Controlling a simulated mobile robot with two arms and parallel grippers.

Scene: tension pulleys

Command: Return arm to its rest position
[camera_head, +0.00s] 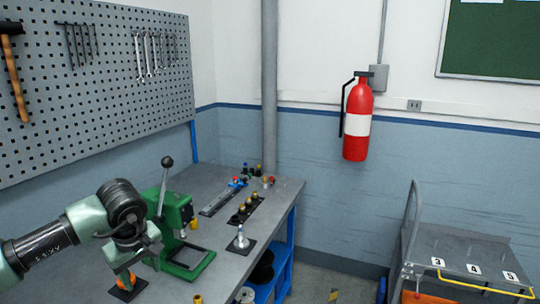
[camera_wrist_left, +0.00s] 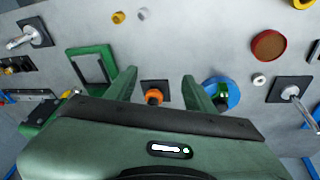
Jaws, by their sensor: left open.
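My left arm comes in from the left in the head view. Its gripper (camera_head: 135,262) hangs over the front left of the grey workbench (camera_head: 215,232). In the left wrist view the two fingers (camera_wrist_left: 158,85) are spread with nothing held between them. An orange part (camera_head: 125,279) stands on a black square pad just below the gripper; it also shows in the gap between the fingers in the wrist view (camera_wrist_left: 153,97). How far the fingers are above it I cannot tell. My right gripper is in neither view.
A green lever press (camera_head: 177,215) stands close to the right of my left gripper. A spindle on a black pad (camera_head: 240,240) and a row of brass parts (camera_head: 245,208) lie farther right. A cart (camera_head: 460,250) stands at the right, a pegboard (camera_head: 90,80) behind.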

